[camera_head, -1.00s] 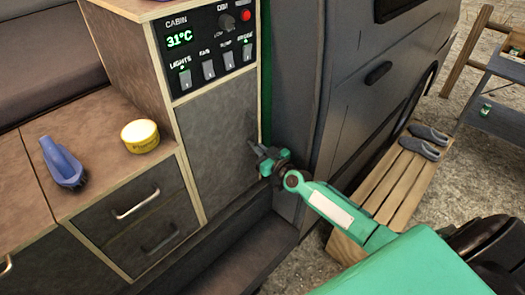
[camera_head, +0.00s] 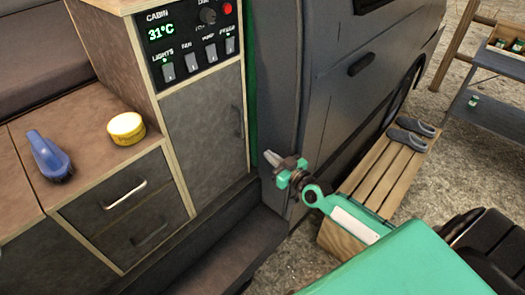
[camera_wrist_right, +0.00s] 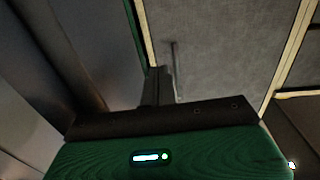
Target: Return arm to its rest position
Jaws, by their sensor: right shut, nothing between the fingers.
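My right gripper (camera_head: 270,159) is shut and empty. It hangs in the air in front of the van's door pillar, to the right of the grey cabinet door (camera_head: 203,125), and is apart from it in the head view. In the right wrist view, the shut fingers (camera_wrist_right: 158,86) point toward the cabinet door (camera_wrist_right: 225,50) with its dark upright handle (camera_wrist_right: 175,70). My right arm comes in from the lower right, turquoise and bent at the wrist. My left gripper is not in view.
A control panel (camera_head: 192,40) sits above the cabinet door. A blue brush (camera_head: 48,156) and a yellow tin (camera_head: 126,128) rest on the counter at left. A slatted wooden bench (camera_head: 385,180) with grey shoes (camera_head: 410,136) stands outside, near a shelf rack (camera_head: 490,110).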

